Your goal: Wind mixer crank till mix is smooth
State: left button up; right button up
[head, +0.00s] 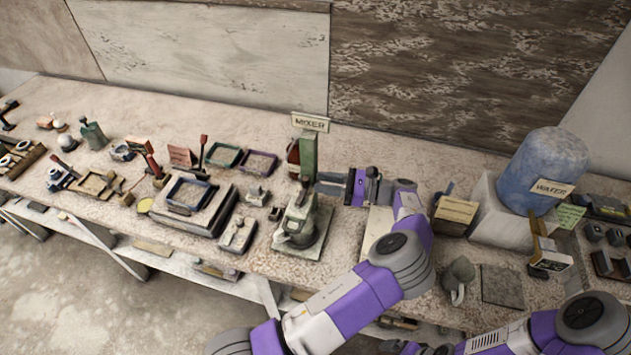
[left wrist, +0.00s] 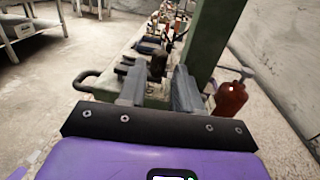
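The mixer (head: 297,225) is a green machine with a tall post and a "MIXER" sign (head: 310,122), standing on a square plate on the bench. Its dark upright crank knob (head: 306,184) also shows in the left wrist view (left wrist: 157,66). My left gripper (head: 325,184) reaches in from the right at knob height. Its two grey fingers (left wrist: 158,88) are apart, and the knob appears in line with the gap, near the fingertips; I cannot tell whether they touch it. The mix inside is not visible. Only links of my right arm show at the lower right; its gripper is out of view.
A tray stand (head: 187,205) is left of the mixer. A blue water barrel (head: 543,165) stands on a white block at right. Small tools crowd the left bench.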

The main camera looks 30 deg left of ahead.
pick_arm(q)
jog(key=shift+v, duration=2.15)
jog(key=shift+c, duration=0.5)
jog(key=shift+s+b, duration=0.1)
jog(key=shift+b, duration=0.2)
jog(key=shift+c, duration=1.3)
jog(key=s+t+b, duration=0.1)
jog(key=b, duration=0.1)
jog(key=s+d+m+b, duration=0.1)
jog(key=s+b, duration=0.1)
jog(key=s+d+t+b, duration=0.1)
jog(key=b, duration=0.2)
jog(key=shift+s+d+r+m+t+y, duration=0.1)
jog(key=shift+s+d+m+t+y, duration=0.1)
jog(key=shift+m+t+y, duration=0.15)
grip_shut()
jog(key=m+t+b, duration=0.5)
jog(key=t+b, duration=0.1)
jog(key=t, duration=0.3)
send_near(308, 184)
jog(key=shift+g, duration=0.35)
jog(key=b+x, duration=0.3)
jog(key=x, duration=0.2)
jog(key=shift+w+a+r, duration=0.15)
jog(key=shift+a+r, duration=0.05)
jog(key=shift+a, duration=0.1)
jog(key=shift+w+a+r+m+b, duration=0.1)
jog(key=shift+w+a+m+b, duration=0.2)
jog(key=shift+a, duration=0.3)
